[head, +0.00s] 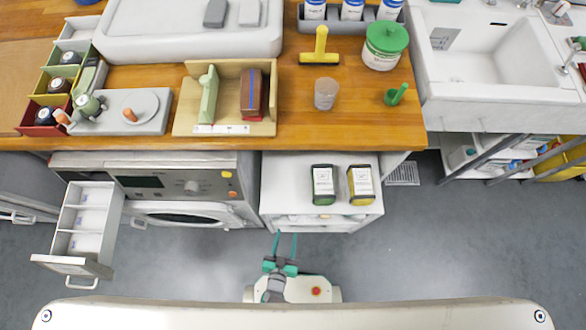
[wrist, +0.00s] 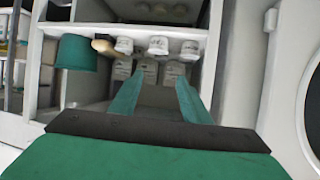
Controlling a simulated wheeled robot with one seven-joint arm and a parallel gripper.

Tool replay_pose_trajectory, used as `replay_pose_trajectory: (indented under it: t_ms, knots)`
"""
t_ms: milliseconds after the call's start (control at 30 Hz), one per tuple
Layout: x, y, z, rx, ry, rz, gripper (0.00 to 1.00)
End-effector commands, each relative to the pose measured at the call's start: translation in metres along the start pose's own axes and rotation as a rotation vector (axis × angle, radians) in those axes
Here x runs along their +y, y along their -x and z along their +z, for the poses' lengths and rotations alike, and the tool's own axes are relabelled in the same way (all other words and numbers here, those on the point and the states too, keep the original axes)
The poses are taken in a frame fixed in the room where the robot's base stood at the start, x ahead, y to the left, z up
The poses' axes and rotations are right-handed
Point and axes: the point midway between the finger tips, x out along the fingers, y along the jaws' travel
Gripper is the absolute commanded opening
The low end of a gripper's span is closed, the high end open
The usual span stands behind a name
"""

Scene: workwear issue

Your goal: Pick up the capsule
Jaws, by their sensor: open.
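I cannot make out for sure which thing is the capsule. A small orange rounded piece (head: 129,115) lies on a pale round dish on the grey tray at the left of the counter, and a similar one (head: 63,118) is by the red bin. My gripper (head: 286,235) is low in front of the white shelf unit, well away from both. In the wrist view my gripper (wrist: 162,72) has its two teal fingers apart with nothing held between them. Beyond the fingertips, several white labelled containers (wrist: 158,46) stand inside the unit.
The white shelf unit (head: 275,185) bears a green-labelled tin (head: 323,185) and a yellow one (head: 361,185). An open drawer (head: 87,220) juts out at the left. A teal tub (wrist: 76,53) shows at the left in the wrist view.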

Motion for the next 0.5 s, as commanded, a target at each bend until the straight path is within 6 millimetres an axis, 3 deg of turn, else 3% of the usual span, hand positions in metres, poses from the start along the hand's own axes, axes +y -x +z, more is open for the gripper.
replay_pose_trajectory:
  t_ms: [200, 500]
  knots:
    - [0.003, -0.022, 0.028, -0.024, 0.000, 0.016, 0.43]
    - [0.004, -0.059, 0.031, -0.025, 0.000, 0.018, 0.43]
